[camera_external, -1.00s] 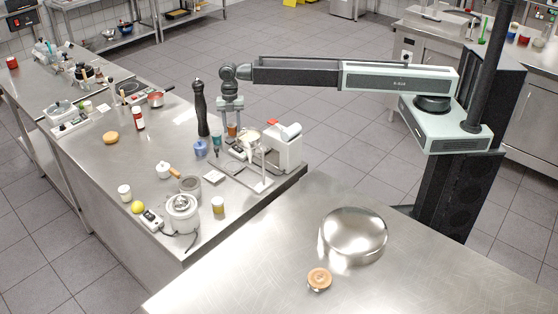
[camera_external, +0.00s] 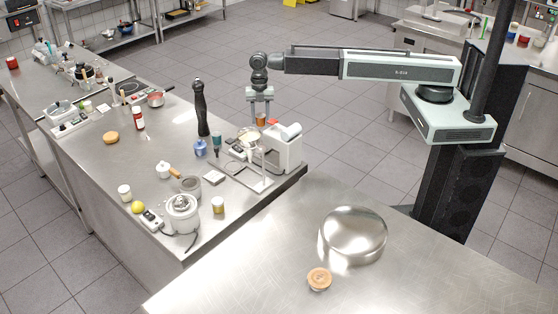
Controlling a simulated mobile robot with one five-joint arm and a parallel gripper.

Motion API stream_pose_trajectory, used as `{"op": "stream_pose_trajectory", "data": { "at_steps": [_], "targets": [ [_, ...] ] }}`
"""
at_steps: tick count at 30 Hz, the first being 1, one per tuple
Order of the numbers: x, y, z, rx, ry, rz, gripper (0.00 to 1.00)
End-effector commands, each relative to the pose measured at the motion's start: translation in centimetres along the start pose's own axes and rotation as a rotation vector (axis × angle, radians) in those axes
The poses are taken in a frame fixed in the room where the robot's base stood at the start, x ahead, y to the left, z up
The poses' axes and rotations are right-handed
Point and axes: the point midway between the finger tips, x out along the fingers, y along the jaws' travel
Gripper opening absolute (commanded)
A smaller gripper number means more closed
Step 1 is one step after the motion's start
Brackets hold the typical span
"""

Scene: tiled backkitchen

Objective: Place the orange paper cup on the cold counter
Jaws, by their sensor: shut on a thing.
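The orange paper cup (camera_external: 261,119) is small and orange-brown. My gripper (camera_external: 261,114) is shut on it and points down. The cup hangs in the air, appearing just beyond the right edge of the cluttered steel counter (camera_external: 115,155), above the white appliance. Which surface is the cold counter I cannot tell for sure; a steel counter with drawers and a tap (camera_external: 423,32) stands at the back right, partly behind my arm and column.
The cluttered counter carries a tall black pepper mill (camera_external: 201,108), a white appliance (camera_external: 284,150) and a steel pot (camera_external: 182,212). A shiny steel bowl (camera_external: 352,236) and a small round orange-topped item (camera_external: 319,279) are on the near steel table (camera_external: 430,275). Open tiled floor lies between.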

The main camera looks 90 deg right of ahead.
Motion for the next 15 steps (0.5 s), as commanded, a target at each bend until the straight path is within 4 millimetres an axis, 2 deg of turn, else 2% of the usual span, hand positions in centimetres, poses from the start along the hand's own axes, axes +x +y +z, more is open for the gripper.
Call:
{"op": "stream_pose_trajectory", "data": {
  "at_steps": [1,6,15],
  "targets": [
    [-0.2,-1.5,-0.2,0.000,0.000,0.000,0.00],
    [-0.3,-3.5,-0.4,0.000,0.000,0.000,0.00],
    [-0.3,-3.9,-0.4,0.000,0.000,0.000,0.00]
  ]
}}
